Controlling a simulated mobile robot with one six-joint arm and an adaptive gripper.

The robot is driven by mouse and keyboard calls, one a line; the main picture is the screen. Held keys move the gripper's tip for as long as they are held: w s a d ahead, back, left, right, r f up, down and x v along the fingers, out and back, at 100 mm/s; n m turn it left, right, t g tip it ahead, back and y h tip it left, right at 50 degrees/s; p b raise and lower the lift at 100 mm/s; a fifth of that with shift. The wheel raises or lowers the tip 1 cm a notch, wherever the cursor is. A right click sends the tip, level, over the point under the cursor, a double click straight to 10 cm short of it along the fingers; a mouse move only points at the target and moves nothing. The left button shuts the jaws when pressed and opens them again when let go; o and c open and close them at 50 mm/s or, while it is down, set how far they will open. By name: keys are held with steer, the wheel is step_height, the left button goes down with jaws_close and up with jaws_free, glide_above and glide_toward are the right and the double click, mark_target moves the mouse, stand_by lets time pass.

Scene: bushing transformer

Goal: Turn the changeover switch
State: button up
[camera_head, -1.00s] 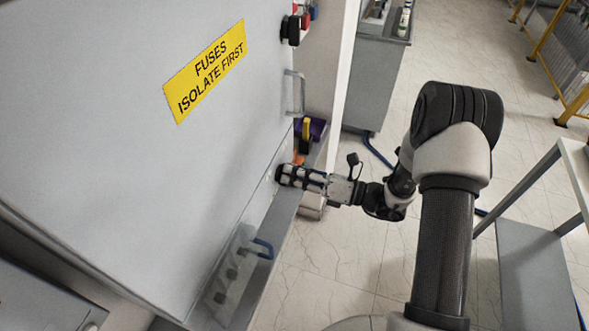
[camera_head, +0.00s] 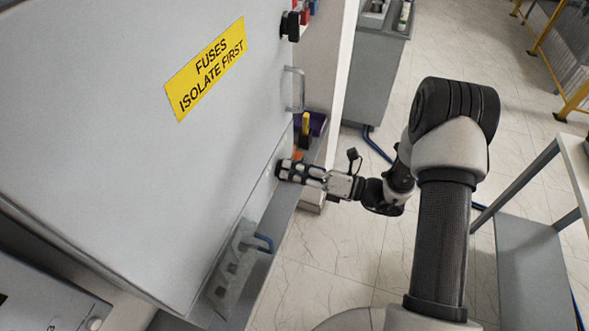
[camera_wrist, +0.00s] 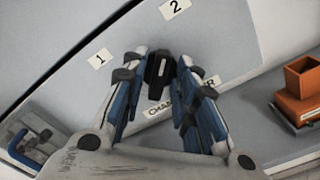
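The changeover switch is a black knob (camera_wrist: 159,73) with a pale mark, in the wrist view on the grey panel. Labels "1" (camera_wrist: 100,58) and "2" (camera_wrist: 175,8) stand above it, and a partly covered label (camera_wrist: 160,108) below it. The knob's bar runs about up and down in the picture; I cannot tell which number it points at. My gripper (camera_wrist: 162,68) has its fingers on either side of the knob, with narrow gaps; contact is not clear. In the head view, my gripper (camera_head: 283,170) is at the cabinet's lower edge and hides the knob.
A blue handle (camera_wrist: 30,145) is left of the gripper, and an orange block (camera_wrist: 301,88) is right of it. The grey cabinet door (camera_head: 110,170) has a yellow sign (camera_head: 206,70) and a metal handle (camera_head: 295,90).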

steer(key=shift+o, duration=0.3)
steer(key=v, duration=1.2)
